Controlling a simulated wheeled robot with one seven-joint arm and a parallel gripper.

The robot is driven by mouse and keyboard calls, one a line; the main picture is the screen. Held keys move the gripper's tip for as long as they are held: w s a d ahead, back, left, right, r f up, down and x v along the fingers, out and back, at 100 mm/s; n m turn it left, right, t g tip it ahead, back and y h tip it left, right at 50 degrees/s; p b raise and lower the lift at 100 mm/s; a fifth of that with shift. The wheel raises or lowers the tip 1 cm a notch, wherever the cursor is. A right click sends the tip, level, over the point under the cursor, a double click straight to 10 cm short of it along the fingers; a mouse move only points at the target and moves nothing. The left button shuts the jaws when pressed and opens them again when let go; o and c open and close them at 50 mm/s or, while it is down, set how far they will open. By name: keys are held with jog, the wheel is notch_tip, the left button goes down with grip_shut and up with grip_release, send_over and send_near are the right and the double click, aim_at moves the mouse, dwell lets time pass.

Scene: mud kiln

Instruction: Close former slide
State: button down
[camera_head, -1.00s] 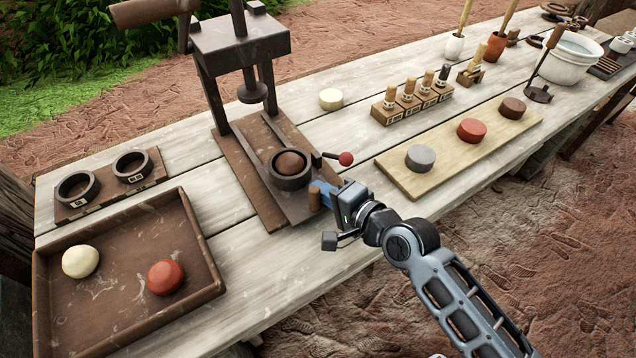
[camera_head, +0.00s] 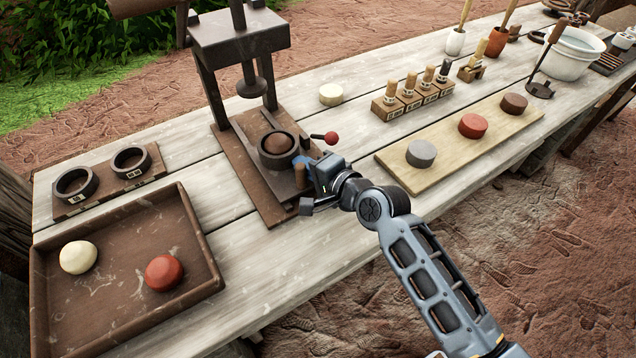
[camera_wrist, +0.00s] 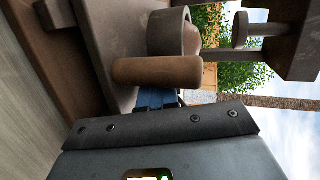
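The former slide (camera_head: 287,179) is a dark metal plate in the base of the press (camera_head: 240,40). It carries a round ring mould (camera_head: 265,155) with a brown clay ball (camera_head: 278,143) inside. The ring is in front of the space under the press's ram (camera_head: 254,87). An upright brown wooden handle (camera_head: 300,174) stands at the slide's near end, and fills the middle of the wrist view (camera_wrist: 157,71). My gripper (camera_head: 309,170) is at this handle. Its blue fingers (camera_wrist: 156,98) look close together, with their tips hidden behind the handle; they appear to touch it.
A red-knobbed lever (camera_head: 331,138) sticks out just right of the ring. A tray (camera_head: 207,275) with two balls is at the lower left, and a board (camera_head: 450,160) with coloured discs lies to the right. Bare tabletop lies between press and board.

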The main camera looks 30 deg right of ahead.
aim_at(281, 137)
jog(key=w+b, duration=0.2)
jog(key=w, duration=0.8)
jog(key=shift+w+f, duration=0.1)
jog(key=shift+w, duration=0.15)
jog(key=shift+w+r, duration=0.2)
jog(key=shift+w, duration=0.05)
